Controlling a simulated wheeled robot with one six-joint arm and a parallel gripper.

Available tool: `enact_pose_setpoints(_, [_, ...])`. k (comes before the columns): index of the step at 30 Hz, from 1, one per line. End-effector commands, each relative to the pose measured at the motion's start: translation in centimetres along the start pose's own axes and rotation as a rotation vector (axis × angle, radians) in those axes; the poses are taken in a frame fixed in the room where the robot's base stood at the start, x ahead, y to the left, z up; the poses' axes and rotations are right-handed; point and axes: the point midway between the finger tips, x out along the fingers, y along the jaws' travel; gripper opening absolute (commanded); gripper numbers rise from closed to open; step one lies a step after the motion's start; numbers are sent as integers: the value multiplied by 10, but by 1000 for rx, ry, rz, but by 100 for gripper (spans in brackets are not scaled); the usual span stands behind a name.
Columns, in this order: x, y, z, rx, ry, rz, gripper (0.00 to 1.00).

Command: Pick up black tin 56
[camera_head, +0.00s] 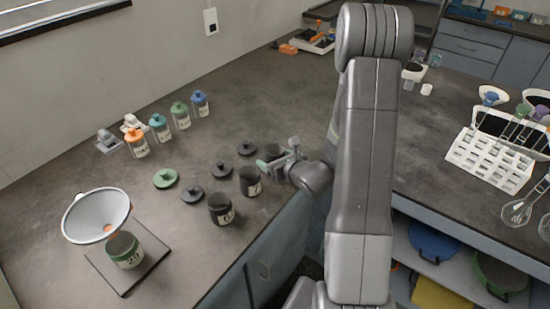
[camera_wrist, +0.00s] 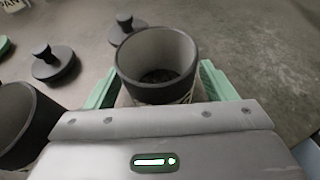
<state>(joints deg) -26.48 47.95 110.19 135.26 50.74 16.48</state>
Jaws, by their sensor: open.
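The fingers are open, one on each side, and contact cannot be told.
Black lids (camera_head: 246,148) and a green lid (camera_head: 165,179) lie left of the tins. A green tin (camera_head: 125,251) stands on a dark plate (camera_head: 148,266) by a metal funnel (camera_head: 97,215). Several capped bottles (camera_head: 160,128) stand farther back. The bench edge is close right of the tins.

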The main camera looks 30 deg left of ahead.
Motion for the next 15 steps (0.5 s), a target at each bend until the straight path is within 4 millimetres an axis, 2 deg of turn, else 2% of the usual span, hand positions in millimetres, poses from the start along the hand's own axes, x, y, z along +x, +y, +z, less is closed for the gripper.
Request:
enact_pose_setpoints(7, [2,0,0,0,0,-1,77])
enact_pose_setpoints(12, [2,0,0,0,0,0,44])
enact_pose_setpoints(15, [2,0,0,0,0,0,28])
